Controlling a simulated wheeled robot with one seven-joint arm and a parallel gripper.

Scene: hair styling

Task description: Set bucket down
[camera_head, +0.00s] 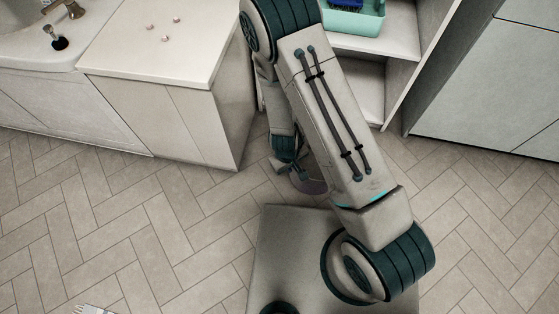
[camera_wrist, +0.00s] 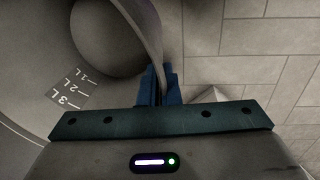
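The bucket (camera_wrist: 45,60) fills the left of the wrist view as a grey tub with white 1L, 2L and 3L marks on its inner wall. Its rim runs down between the blue fingers of my gripper (camera_wrist: 157,90), which are closed on it. The bucket looks empty inside. In the head view my gripper is low beside the counter, mostly behind my arm. A small part of a dark rounded shape shows there, and I cannot tell whether it is the bucket. Whether the bucket touches the floor is hidden.
A white counter cabinet (camera_head: 125,60) holds a few small pinkish pieces, beside a sink (camera_head: 35,45). An open shelf (camera_head: 385,45) bears a teal container (camera_head: 355,24). A grey cabinet (camera_head: 490,85) stands at right.

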